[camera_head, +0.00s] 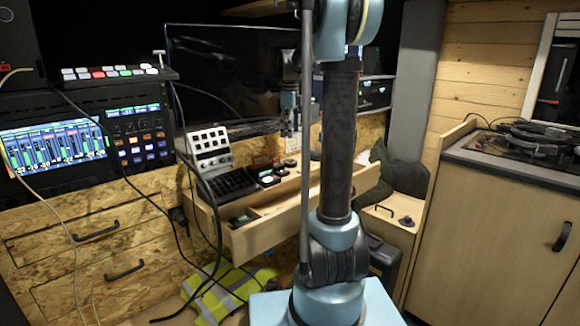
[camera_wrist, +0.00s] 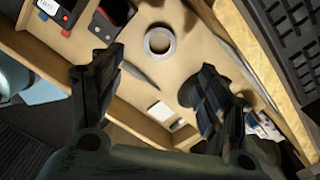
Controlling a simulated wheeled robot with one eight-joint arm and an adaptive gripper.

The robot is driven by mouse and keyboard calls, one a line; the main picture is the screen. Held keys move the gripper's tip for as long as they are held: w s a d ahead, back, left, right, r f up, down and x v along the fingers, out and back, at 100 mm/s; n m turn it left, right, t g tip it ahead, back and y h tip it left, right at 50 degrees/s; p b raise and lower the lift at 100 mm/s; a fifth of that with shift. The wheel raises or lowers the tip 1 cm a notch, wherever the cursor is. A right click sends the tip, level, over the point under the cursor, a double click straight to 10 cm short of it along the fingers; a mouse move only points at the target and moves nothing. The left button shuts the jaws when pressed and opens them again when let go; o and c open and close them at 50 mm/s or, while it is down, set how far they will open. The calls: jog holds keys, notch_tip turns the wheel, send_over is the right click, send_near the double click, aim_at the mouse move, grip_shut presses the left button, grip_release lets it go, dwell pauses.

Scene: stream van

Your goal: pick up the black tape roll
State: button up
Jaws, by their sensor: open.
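In the wrist view a dark round thing (camera_wrist: 187,93), likely the black tape roll, lies on the pale wooden drawer floor, partly hidden behind the right-hand finger. A grey-white tape roll (camera_wrist: 147,44) lies flat near the top middle. My gripper (camera_wrist: 162,62) is open and empty, its two dark fingers spread above the drawer. In the head view my gripper (camera_head: 290,132) hangs in front of the dark screen, above the desk and the open drawer (camera_head: 268,238). I cannot make out the black tape roll there.
A grey pointed thing (camera_wrist: 139,75) and a white block (camera_wrist: 160,111) lie in the drawer. Red-and-black items (camera_wrist: 68,12) are at upper left. A black keyboard (camera_wrist: 296,40) is beyond the wooden edge. A yellow vest (camera_head: 222,291) lies below the drawer.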

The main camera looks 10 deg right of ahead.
notch_tip(320, 180, down, 7)
jog(key=shift+a+f, duration=0.1)
jog(key=shift+s+d+f, duration=0.1)
jog(key=shift+d+f, duration=0.1)
jog(key=shift+f, duration=1.15)
jog(key=shift+d+f, duration=0.2)
jog(key=shift+f, duration=1.15)
jog(key=c, duration=1.2)
